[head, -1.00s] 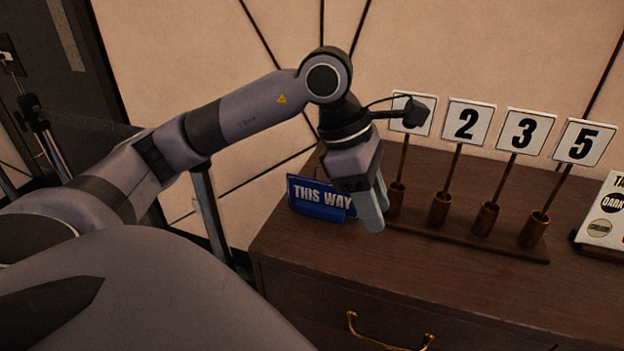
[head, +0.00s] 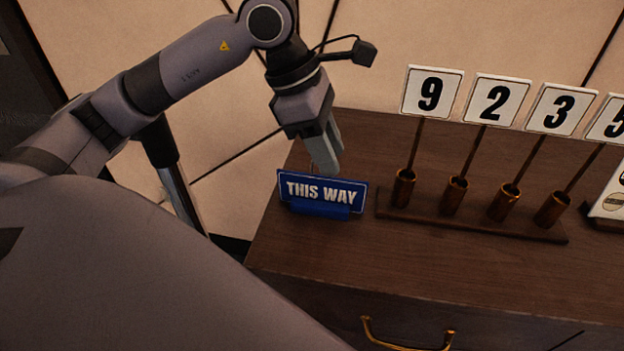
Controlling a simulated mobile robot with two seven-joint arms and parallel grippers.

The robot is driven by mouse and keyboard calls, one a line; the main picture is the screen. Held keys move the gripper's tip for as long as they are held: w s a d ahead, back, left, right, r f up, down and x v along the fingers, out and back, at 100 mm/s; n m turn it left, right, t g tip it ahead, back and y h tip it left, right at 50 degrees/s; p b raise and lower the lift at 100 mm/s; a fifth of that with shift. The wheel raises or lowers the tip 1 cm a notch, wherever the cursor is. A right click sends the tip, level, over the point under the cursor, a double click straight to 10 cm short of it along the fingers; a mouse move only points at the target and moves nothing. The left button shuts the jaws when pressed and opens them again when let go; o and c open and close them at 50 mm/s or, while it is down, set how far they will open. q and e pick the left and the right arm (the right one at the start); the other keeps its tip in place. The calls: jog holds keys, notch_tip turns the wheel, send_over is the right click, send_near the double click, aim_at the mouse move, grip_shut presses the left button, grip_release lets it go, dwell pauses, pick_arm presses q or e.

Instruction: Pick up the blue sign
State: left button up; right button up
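The blue sign (head: 322,192) with white letters reading "THIS WAY" stands upright in a blue base near the left end of the dark wooden cabinet top (head: 330,250). My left gripper (head: 330,168) points down just above and behind the sign's top edge. Its fingers overlap in this view, so their opening does not show. The sign's whole front is visible, and nothing appears to hold it. My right gripper is out of view.
A wooden rack (head: 470,215) with several brass cups holds number signs on sticks, such as the 9 sign (head: 432,92), right of the blue sign. A white board (head: 610,205) is at the right edge. The cabinet top is clear in front.

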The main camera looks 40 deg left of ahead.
aim_at(342, 180)
pick_arm(q)
jog(key=shift+w+a, duration=0.1)
jog(key=shift+a, duration=0.2)
jog(key=shift+f, duration=0.3)
jog(key=x, duration=0.6)
jog(key=shift+w+d+f+p, duration=0.2)
jog(key=shift+f+p, duration=0.05)
jog(key=shift+p, duration=0.15)
grip_shut()
